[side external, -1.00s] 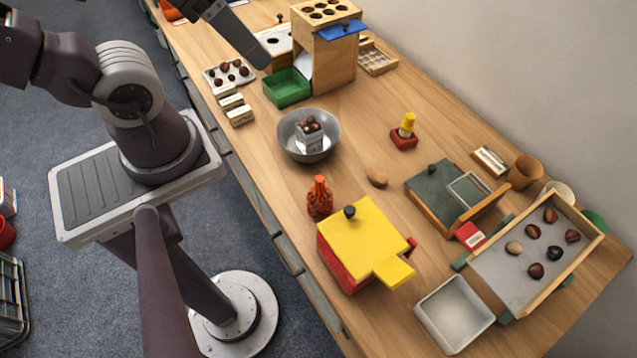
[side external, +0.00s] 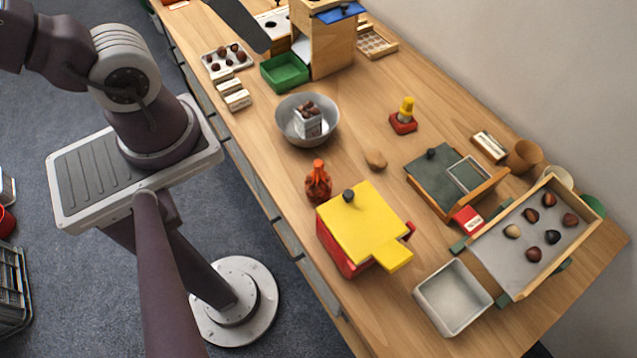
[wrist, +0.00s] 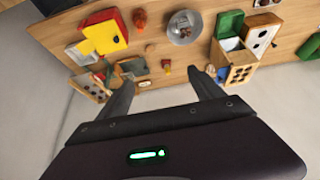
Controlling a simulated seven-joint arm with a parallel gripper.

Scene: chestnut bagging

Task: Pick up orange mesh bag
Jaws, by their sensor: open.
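The orange mesh bag (side external: 318,182) stands upright on the wooden table, left of the yellow-lidded red box and below the metal bowl in the side view. It looks orange-red with dark patches inside. In the wrist view it appears small (wrist: 139,18) near the top, beside the yellow and red box. My gripper (wrist: 163,88) is open and empty, high above the table and well apart from the bag. In the side view only a dark part of my arm end shows at the top edge; the fingertips cannot be made out there.
The yellow-lidded red box (side external: 362,228) stands close to the bag. The metal bowl (side external: 288,128) holds a small carton with chestnuts. A green bin (side external: 285,72), slate-topped box (side external: 435,175), grey tray (side external: 487,262) with several chestnuts and white bin (side external: 452,298) stand around. Bare table lies between bowl and bag.

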